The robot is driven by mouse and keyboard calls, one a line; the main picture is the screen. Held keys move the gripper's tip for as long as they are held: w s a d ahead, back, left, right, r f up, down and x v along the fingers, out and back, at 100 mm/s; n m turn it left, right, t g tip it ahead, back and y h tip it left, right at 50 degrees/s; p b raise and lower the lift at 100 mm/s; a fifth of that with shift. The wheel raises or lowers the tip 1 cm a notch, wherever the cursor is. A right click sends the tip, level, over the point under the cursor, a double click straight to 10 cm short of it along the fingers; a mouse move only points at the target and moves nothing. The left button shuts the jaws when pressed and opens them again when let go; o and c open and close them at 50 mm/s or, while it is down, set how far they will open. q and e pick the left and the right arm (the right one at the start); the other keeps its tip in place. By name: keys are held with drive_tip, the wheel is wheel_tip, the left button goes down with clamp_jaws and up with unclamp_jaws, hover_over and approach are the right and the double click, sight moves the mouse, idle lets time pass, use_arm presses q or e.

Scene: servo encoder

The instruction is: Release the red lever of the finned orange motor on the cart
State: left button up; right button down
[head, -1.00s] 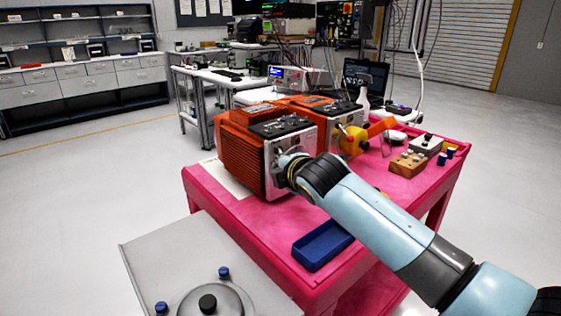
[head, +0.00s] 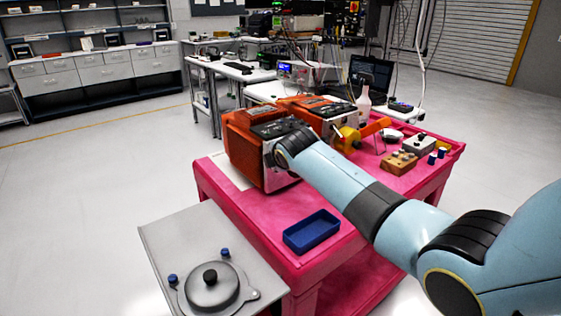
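The finned orange motor (head: 240,145) stands on the pink cart (head: 270,218) at its left end, with a dark top and a metal front face. My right arm comes in from the right and its wrist is in front of that face. My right gripper is hidden behind the wrist, so I cannot see its fingers. The red lever on the motor's face is not visible behind my arm. My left gripper is out of view.
A second orange motor (head: 305,104) with a yellow part (head: 346,139) and an orange lever (head: 374,127) stands behind. A blue tray (head: 311,232) is at the cart's front. A wooden block (head: 399,163) and small parts lie right. A grey plate (head: 170,235) is at front left.

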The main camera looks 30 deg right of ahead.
drive_tip(key=shift+r, duration=0.2)
drive_tip(key=shift+w, duration=0.1)
idle(1.4)
drive_tip(key=shift+r+p, duration=0.75)
drive_tip(key=shift+p, duration=0.35)
drive_tip(key=shift+f, duration=0.1)
